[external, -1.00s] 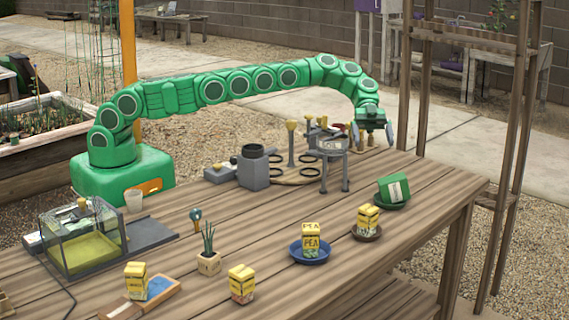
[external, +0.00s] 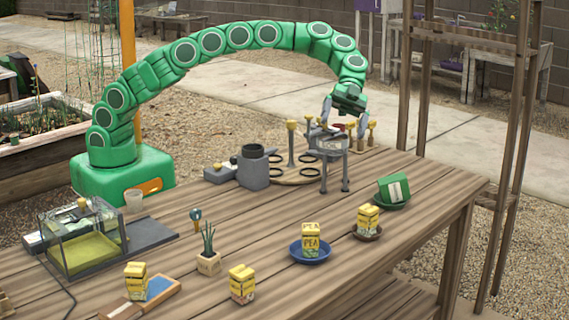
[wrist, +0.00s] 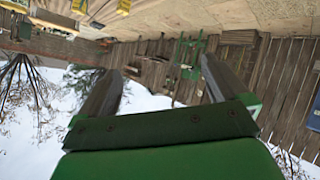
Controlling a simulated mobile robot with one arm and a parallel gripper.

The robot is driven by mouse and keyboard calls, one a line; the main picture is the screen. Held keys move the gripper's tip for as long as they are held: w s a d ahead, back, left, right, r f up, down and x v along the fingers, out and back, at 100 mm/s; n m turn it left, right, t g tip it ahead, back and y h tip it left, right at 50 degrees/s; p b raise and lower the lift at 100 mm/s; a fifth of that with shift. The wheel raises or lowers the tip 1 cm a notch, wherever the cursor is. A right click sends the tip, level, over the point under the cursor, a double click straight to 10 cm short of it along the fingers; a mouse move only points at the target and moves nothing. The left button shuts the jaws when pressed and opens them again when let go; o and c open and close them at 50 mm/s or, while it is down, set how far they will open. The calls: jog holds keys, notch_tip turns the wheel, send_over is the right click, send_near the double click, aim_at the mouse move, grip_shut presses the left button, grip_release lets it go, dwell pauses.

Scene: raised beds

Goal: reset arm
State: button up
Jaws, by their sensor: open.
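My green arm rises from its base at the left of the wooden table (external: 300,222) and arches over to the right in the external view. My gripper (external: 339,122) is open at the arm's end, fingers pointing down, by the grey stand (external: 334,148) with a labelled pot on it. Whether the fingers touch the pot or stand cannot be told. In the wrist view my gripper (wrist: 160,85) shows two grey fingers spread apart with nothing between them.
Yellow seed packets (external: 242,284) stand across the table, one on a blue saucer (external: 309,251). A green box (external: 393,188) sits on a green dish at right. A glass case (external: 81,242) stands at left. The space above the table's middle is clear.

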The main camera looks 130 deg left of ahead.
jog(key=s+d+r+g, duration=0.2)
jog(key=s+d+r, duration=0.1)
jog(key=d, duration=0.6)
jog(key=s+d+r+g, duration=0.1)
jog(key=s+d+r, duration=0.15)
jog(key=d, duration=0.55)
jog(key=s+d+r+n+g+y, duration=0.2)
jog(key=s+d+r+g+y, duration=0.1)
jog(key=s+d, duration=1.05)
jog(key=s+f+n+g+y, duration=0.1)
jog(key=s+f+n+y, duration=0.1)
jog(key=s, duration=1.5)
jog(key=s+d+f+n+y, duration=0.1)
jog(key=s+f+y, duration=0.4)
jog(key=s, duration=1.2)
jog(key=shift+s+d+n+g, duration=0.15)
jog(key=shift+d+n+g, duration=0.2)
jog(key=shift+n, duration=0.45)
jog(key=shift+a, duration=0.1)
jog(key=c, duration=0.3)
